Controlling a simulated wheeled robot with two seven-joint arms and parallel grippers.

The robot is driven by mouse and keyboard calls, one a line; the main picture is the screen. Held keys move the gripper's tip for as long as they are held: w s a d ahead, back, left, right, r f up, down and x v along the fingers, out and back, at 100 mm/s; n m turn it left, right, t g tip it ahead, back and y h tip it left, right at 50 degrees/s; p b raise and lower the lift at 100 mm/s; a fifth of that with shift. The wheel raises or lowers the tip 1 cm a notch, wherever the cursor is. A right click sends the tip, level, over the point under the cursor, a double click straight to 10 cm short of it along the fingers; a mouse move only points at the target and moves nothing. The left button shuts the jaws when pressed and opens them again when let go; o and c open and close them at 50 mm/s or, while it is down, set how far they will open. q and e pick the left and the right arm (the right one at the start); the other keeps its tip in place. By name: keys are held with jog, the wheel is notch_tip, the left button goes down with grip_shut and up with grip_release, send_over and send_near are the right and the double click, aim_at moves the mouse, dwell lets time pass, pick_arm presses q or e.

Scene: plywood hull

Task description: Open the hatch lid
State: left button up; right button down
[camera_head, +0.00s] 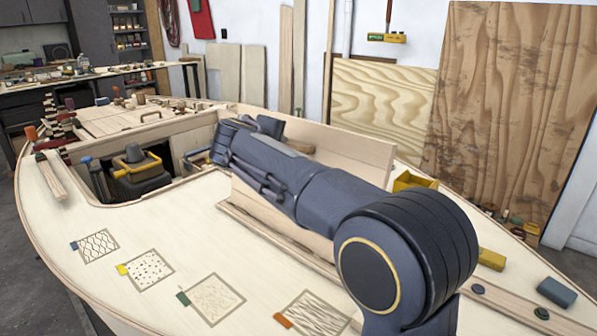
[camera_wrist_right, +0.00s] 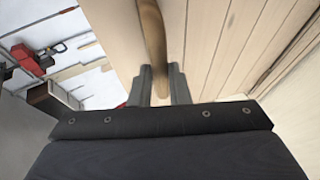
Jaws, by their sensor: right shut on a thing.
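My right arm reaches from the lower right across the deck in the head view, and its hand hides the gripper tips there. In the right wrist view my right gripper (camera_wrist_right: 162,88) is shut on a brown wooden bar handle (camera_wrist_right: 151,35). Pale planked wood (camera_wrist_right: 230,40) lies close behind the handle. In the head view a pale wooden panel (camera_head: 345,150), which looks like the hatch lid, stands raised behind my arm. Its middle is hidden by the arm. The open hatch well (camera_head: 100,190) lies to the left. My left gripper is not in view.
A machine with a yellow handle (camera_head: 140,165) sits inside the well. Several sample squares with coloured tabs lie on the near deck (camera_head: 160,225). A mallet-like tool (camera_head: 50,175) lies on the left deck. A yellow box (camera_head: 415,182) and a blue-grey block (camera_head: 556,292) are at right.

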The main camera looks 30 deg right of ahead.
jog(key=s+a+f+n+t+h+b, duration=0.1)
jog(key=s+a+f+t+h+b, duration=0.1)
jog(key=a+b, duration=0.7)
jog(key=shift+s+a+f+h, duration=0.3)
jog(key=shift+s+a+h, duration=0.1)
jog(key=shift+h, duration=0.2)
jog(key=shift+d, duration=0.1)
jog(key=c, duration=1.4)
grip_release()
jog(key=shift+r, duration=0.1)
jog(key=shift+o, duration=0.2)
jog(key=v, duration=0.7)
jog(key=shift+s+a+p, duration=0.25)
jog(key=shift+a+p, duration=0.05)
jog(key=shift+p, duration=0.15)
